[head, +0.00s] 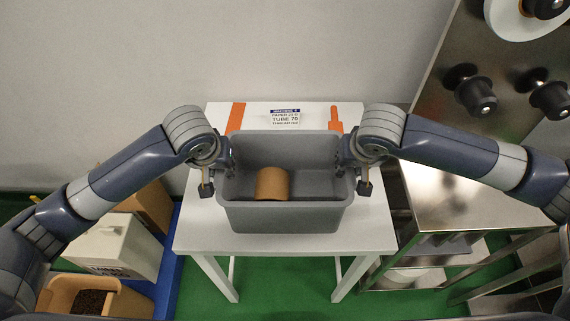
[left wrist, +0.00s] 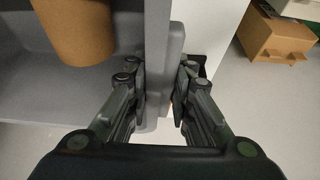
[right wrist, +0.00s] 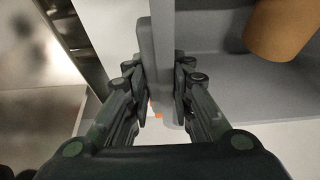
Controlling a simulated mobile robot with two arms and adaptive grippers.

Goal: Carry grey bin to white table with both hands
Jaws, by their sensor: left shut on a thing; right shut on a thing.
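The grey bin (head: 285,218) is over the white table (head: 195,235) in the head view, upright and level. I cannot tell whether its bottom touches the tabletop. A brown cardboard tube (head: 272,184) lies inside it. My left gripper (head: 222,165) is shut on the bin's left side wall; the left wrist view shows the rim (left wrist: 160,75) between its fingers. My right gripper (head: 348,165) is shut on the right side wall, and the right wrist view shows that rim (right wrist: 160,60) between its fingers.
A sign (head: 285,117) and orange strips mark the table's back. A steel machine and cart (head: 450,195) stand close on the right. Cardboard boxes and a white box (head: 115,245) are at lower left. A wall is behind the table.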

